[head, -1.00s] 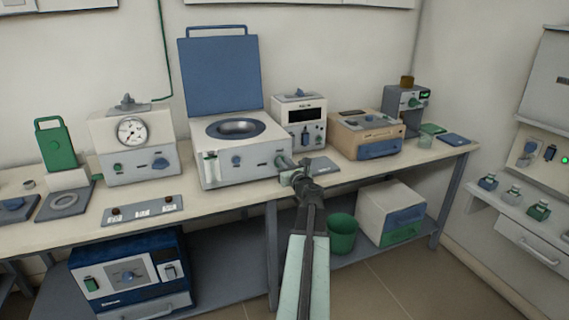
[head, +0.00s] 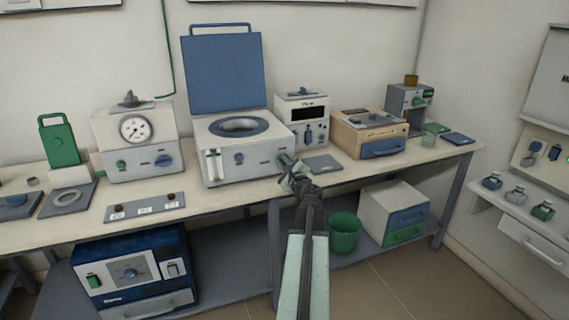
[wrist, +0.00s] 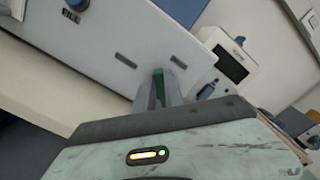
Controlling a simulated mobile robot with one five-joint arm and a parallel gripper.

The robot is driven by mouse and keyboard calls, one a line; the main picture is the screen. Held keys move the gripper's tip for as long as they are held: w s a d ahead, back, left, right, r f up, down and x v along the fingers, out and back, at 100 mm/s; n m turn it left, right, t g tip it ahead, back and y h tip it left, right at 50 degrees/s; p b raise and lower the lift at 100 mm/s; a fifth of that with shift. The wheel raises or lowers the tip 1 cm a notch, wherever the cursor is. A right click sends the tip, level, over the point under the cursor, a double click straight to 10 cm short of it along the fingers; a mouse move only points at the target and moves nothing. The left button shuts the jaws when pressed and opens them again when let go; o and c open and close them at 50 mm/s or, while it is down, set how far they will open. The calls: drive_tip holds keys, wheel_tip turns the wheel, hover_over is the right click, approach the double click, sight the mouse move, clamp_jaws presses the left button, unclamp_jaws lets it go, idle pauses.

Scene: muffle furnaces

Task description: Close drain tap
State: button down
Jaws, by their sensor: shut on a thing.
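The white bath unit (head: 225,165) with a raised blue lid (head: 222,72) stands at the middle of the bench. My gripper (head: 290,170) is at the lower right of its front face. In the wrist view, a narrow green piece (wrist: 158,86), which looks like the drain tap's handle, sits between the fingers of my gripper (wrist: 163,92), and they are shut on it. The front panel (wrist: 110,50) with the word FILL fills the upper left there. The tap's body is mostly hidden by my gripper, so its angle is hard to tell.
A white instrument with a dark display (head: 302,112) stands to the right behind my gripper. A grey pad (head: 323,163) lies on the bench beside it. A beige unit (head: 368,133) is further right. A green bin (head: 344,234) stands below the bench.

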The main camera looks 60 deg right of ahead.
drive_tip(key=n, duration=0.3)
drive_tip(key=f+n, duration=0.1)
drive_tip(key=shift+w+a+n+b, duration=0.1)
drive_tip(key=shift+a+n+b, duration=0.15)
drive_tip(key=shift+n+b, duration=0.1)
drive_tip(key=shift+f+n+b, duration=0.15)
drive_tip(key=shift+n, duration=0.8)
drive_tip(key=shift+f+n+b, duration=0.1)
drive_tip(key=shift+n+b, duration=0.05)
drive_tip(key=shift+n, duration=0.75)
drive_tip(key=c, duration=1.4)
unclamp_jaws()
drive_tip(key=shift+c, duration=0.2)
